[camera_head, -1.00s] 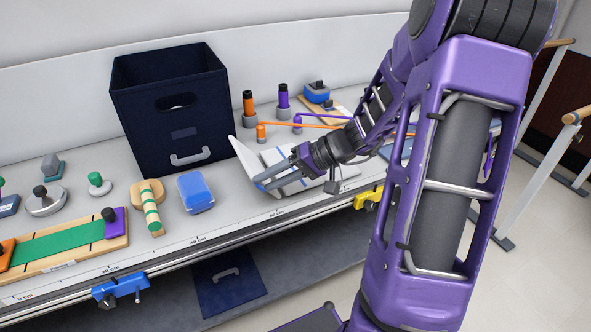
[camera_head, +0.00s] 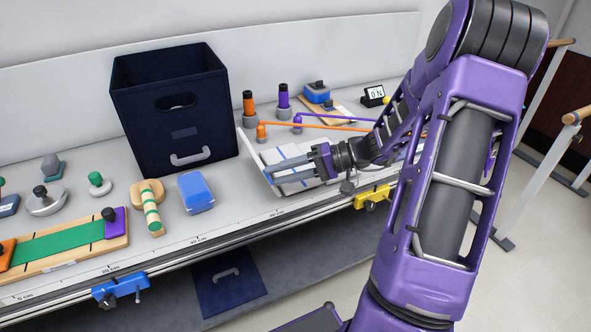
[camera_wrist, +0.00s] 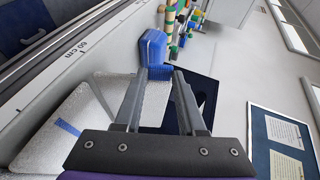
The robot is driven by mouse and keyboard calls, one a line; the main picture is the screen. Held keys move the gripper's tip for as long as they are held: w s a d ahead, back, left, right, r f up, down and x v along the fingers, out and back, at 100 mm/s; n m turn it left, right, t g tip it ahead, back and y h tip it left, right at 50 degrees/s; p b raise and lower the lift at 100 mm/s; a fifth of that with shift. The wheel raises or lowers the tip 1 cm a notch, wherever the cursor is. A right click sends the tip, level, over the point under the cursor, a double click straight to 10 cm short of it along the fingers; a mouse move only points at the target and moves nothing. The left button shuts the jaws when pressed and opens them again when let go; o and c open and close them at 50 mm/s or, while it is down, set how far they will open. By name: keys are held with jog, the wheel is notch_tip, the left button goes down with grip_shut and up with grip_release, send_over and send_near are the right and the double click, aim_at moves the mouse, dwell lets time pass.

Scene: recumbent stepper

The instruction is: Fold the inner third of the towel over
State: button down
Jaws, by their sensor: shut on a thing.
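The white towel (camera_head: 277,155) with blue stripes lies on the bench to the right of the dark blue bin. Its left part stands up as a tilted flap (camera_head: 252,160). My gripper (camera_head: 269,176) reaches in from the right, level and low, with its fingers at this flap. In the wrist view, my gripper (camera_wrist: 158,76) is shut on the towel, with white cloth (camera_wrist: 155,102) showing between the fingers. More of the towel with a blue stripe (camera_wrist: 66,127) lies at the left there. The exact pinch is partly hidden by the fingers.
The dark blue bin (camera_head: 172,125) stands just left of the towel, and a blue box (camera_head: 195,190) lies left of the gripper. Orange and purple pegs (camera_head: 249,103) and an orange rod (camera_head: 320,126) are behind. The bench's front edge with its ruler is close.

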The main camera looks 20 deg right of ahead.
jog(key=shift+d+r+y, duration=0.1)
jog(key=shift+d+y, duration=0.15)
jog(key=shift+y, duration=0.05)
jog(key=shift+d+m+t+y, duration=0.3)
jog(key=shift+d+m+y, duration=0.1)
jog(key=shift+d+y, duration=0.35)
